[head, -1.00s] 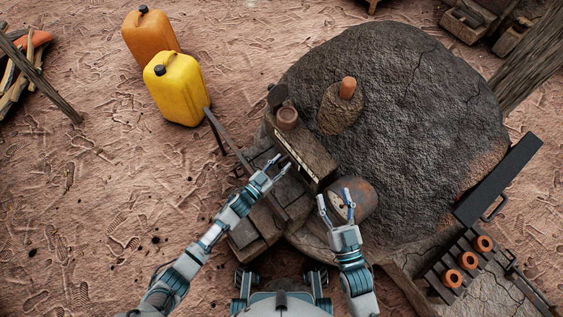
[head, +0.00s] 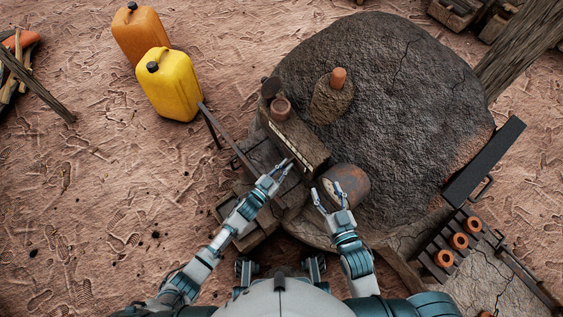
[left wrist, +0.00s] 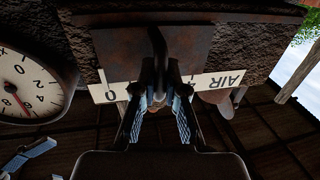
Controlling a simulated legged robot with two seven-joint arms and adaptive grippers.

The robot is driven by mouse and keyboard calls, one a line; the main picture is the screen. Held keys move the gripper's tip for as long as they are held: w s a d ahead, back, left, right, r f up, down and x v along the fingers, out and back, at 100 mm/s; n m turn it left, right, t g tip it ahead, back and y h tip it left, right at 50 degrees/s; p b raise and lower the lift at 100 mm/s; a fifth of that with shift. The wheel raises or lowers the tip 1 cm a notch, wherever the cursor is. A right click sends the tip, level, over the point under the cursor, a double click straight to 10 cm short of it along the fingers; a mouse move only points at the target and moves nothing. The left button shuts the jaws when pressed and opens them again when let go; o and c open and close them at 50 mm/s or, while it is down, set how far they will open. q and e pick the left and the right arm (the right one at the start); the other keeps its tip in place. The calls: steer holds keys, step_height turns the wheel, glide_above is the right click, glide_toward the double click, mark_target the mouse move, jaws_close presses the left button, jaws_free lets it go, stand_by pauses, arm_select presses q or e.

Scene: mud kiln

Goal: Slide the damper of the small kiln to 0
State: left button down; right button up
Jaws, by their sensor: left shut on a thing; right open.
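The small kiln (head: 297,138) is a dark box-shaped body against the large mud dome. A pale scale strip (left wrist: 228,82) runs along its front, with "AIR" on the right and "0" on the left, upside down in the left wrist view. The dark damper handle (left wrist: 158,45) stands in front of the strip, between these marks. My left gripper (head: 284,168) is at the kiln front; its fingers (left wrist: 158,100) are shut on the handle, which partly hides the strip. My right gripper (head: 327,194) is open and empty in front of the rusty drum.
A round dial gauge (left wrist: 25,85) with a red needle is beside the strip. Yellow (head: 170,85) and orange (head: 140,35) jerrycans stand at the upper left.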

arm_select(q)
steer(key=c, duration=1.5)
jaws_free()
steer(key=shift+s+d+f, duration=0.1)
steer(key=shift+s+d, duration=0.05)
steer(key=shift+s, duration=0.05)
steer(key=o, duration=0.3)
steer(key=v, duration=1.2)
steer(key=shift+w, duration=0.1)
